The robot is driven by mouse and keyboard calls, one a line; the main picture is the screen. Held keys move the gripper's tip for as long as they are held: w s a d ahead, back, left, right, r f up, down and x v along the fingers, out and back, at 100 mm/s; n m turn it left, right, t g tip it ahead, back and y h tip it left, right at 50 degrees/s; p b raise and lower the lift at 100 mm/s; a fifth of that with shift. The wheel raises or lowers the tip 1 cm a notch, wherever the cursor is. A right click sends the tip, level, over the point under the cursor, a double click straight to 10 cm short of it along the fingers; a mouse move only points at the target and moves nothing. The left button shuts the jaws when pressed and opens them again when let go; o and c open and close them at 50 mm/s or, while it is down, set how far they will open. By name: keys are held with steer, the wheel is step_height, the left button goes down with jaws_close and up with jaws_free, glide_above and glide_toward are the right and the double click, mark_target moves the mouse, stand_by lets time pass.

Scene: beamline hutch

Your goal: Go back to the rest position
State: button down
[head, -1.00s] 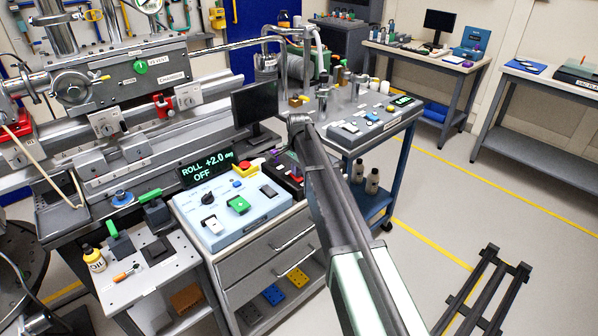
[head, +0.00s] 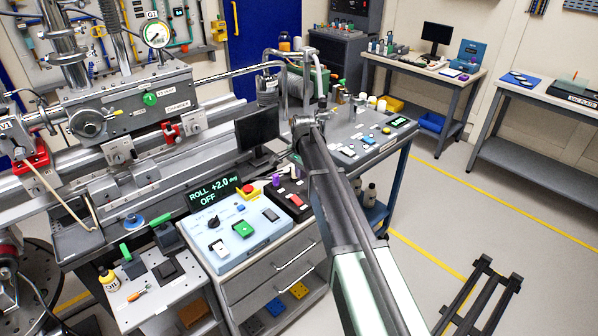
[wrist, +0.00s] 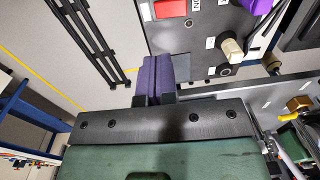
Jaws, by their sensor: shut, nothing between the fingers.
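My gripper (wrist: 159,60) shows in the wrist view as two purple-padded fingers pressed together in front of a dark plate and a green body. Nothing is between them. A grey panel with a red switch (wrist: 170,8) and a beige knob (wrist: 231,49) lies beyond and to the right of the fingertips; I see no contact. In the head view my arm reaches up from the bottom to near the monitor (head: 257,135), and I cannot make out the fingers there.
A light blue control box (head: 240,232) reads "ROLL +2.0 deg OFF". A dark box (head: 289,200) stands beside it. A blue cart (head: 385,150) with an instrument panel is behind my arm. A dark rail frame (head: 480,300) lies at lower right. Open floor (head: 470,190) is at right.

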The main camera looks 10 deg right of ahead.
steer(key=r, duration=0.1)
steer(key=r+p, duration=0.1)
steer(key=r, duration=0.1)
steer(key=shift+s+d, duration=0.15)
steer(key=shift+s, duration=0.1)
